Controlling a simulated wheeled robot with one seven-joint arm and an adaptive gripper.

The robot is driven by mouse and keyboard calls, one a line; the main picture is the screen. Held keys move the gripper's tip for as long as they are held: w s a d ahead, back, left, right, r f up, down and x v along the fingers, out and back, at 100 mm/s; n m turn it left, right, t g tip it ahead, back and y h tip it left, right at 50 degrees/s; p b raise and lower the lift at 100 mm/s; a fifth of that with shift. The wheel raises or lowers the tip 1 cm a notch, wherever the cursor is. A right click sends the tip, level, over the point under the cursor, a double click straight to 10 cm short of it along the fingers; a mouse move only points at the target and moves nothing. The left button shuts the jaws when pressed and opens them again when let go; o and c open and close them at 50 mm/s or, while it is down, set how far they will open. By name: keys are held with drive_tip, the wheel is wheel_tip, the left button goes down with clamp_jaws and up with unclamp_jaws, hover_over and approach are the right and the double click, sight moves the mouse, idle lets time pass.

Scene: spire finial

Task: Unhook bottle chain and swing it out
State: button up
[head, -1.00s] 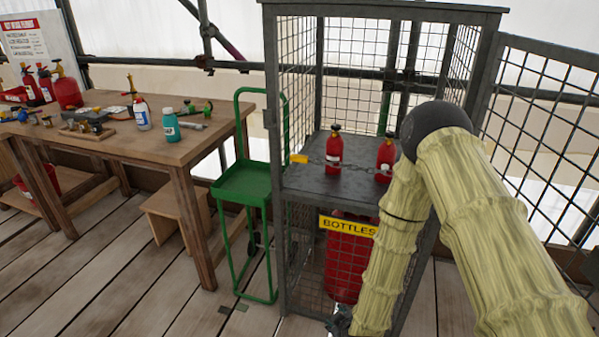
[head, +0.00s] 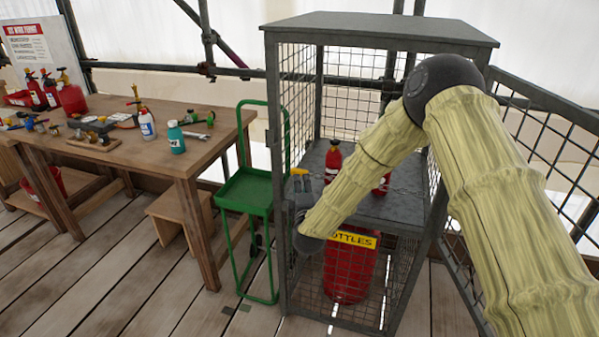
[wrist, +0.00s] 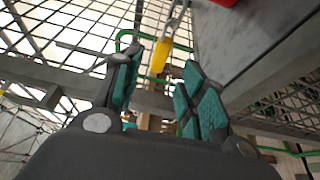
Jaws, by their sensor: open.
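The bottle chain has a yellow hook end (head: 299,171) at the left front post of the bottle cage (head: 380,28), above the shelf. In the wrist view the yellow hook (wrist: 162,55) hangs from grey chain links (wrist: 176,18), just beyond and between my fingertips. My gripper (wrist: 160,68) is open, with green-padded fingers on either side of the hook's line; I cannot tell whether either touches it. My forearm hides most of the chain's right part.
A red bottle (head: 333,160) stands on the shelf; a second (head: 382,187) is partly behind my arm. A green trolley (head: 247,188) is close left, then a cluttered workbench (head: 110,155). The mesh door (head: 545,140) stands open right.

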sight(300, 172)
drive_tip(key=w, duration=0.8)
drive_tip(key=shift+w+a+p, duration=0.3)
drive_tip(key=shift+p, duration=0.1)
drive_tip(key=shift+c, duration=0.5)
clamp_jaws()
